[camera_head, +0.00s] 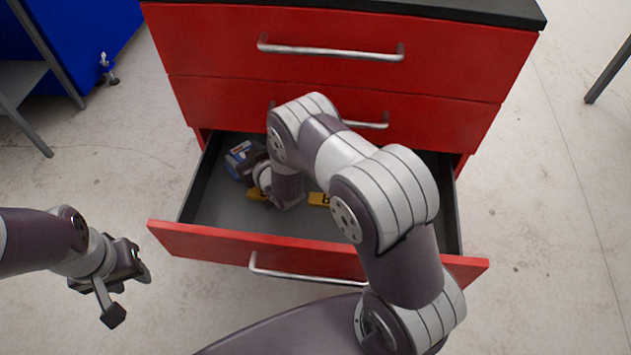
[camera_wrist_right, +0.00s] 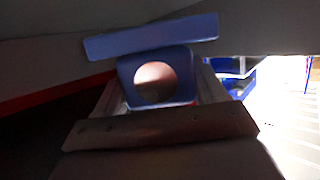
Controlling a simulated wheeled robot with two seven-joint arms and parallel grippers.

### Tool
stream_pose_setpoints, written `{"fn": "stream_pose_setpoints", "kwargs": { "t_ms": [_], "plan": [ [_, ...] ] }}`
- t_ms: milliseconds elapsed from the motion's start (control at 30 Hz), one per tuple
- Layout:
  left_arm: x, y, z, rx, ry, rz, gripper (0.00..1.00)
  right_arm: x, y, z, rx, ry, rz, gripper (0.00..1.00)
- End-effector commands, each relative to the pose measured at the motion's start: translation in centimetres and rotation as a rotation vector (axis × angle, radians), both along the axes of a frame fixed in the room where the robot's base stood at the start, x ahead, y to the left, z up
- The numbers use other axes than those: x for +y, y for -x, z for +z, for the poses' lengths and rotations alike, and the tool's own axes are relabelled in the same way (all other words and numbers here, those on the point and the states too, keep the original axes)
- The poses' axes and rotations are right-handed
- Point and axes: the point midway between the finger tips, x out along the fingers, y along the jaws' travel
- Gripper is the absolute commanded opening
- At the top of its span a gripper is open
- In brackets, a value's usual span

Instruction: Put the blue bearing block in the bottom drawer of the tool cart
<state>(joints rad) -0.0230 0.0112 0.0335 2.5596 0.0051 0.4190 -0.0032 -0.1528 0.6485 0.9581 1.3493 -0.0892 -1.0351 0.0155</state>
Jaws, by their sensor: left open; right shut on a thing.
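The red tool cart (camera_head: 335,75) stands ahead with its bottom drawer (camera_head: 210,212) pulled open. My right arm reaches over the drawer front, and my right gripper (camera_head: 247,162) is low inside at the drawer's back left. It is shut on the blue bearing block (camera_head: 236,157), which is partly hidden by the gripper. In the right wrist view the block (camera_wrist_right: 127,88) shows a round hole and sits between the fingers. Whether it touches the drawer floor cannot be told. My left gripper (camera_head: 129,294) is open and empty, outside the drawer at the left.
Two yellow pieces, one marked with a letter (camera_head: 320,199) and one by my right gripper (camera_head: 257,194), lie on the drawer floor. The two upper drawers are shut. Bare concrete floor surrounds the cart. A blue panel (camera_head: 85,35) stands at the far left.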

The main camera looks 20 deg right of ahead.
Motion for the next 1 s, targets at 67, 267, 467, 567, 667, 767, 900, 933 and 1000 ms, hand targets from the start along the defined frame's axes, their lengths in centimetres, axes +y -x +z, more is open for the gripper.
{"fn": "stream_pose_setpoints", "kwargs": {
  "t_ms": [67,267,467,567,667,767,900,933,1000],
  "plan": [
    [0.0,0.0,0.0,0.000,0.000,0.000,0.40,-0.4,0.1,0.2,-0.005,0.000,-0.002,0.15],
    [0.0,0.0,-0.8,0.000,0.000,0.000,0.40,-5.1,2.8,-0.1,-0.003,0.000,-0.008,0.15],
    [0.0,0.0,-1.6,0.001,0.000,0.000,0.40,-10.3,6.1,-0.1,-0.003,-0.001,-0.008,0.15],
    [0.0,0.0,-1.8,0.000,0.000,0.000,0.40,-11.7,7.0,0.0,-0.004,-0.001,-0.004,0.15],
    [0.0,0.0,-1.9,0.000,0.000,0.000,0.40,-12.5,7.5,0.1,-0.004,0.000,-0.003,0.15],
    [0.0,0.0,-2.3,0.000,0.000,0.000,0.40,-14.0,8.4,0.0,-0.003,-0.001,-0.006,0.15],
    [0.0,0.0,-3.2,0.000,0.000,0.000,0.40,-15.6,9.5,-0.8,-0.003,0.000,-0.002,0.15],
    [0.0,0.0,-3.6,0.000,0.000,0.000,0.40,-15.5,9.4,-1.3,-0.004,0.000,-0.001,0.15],
    [0.0,0.0,-3.7,0.001,0.000,0.000,0.40,-15.4,9.4,-1.5,-0.004,0.000,0.000,0.15]
  ]
}}
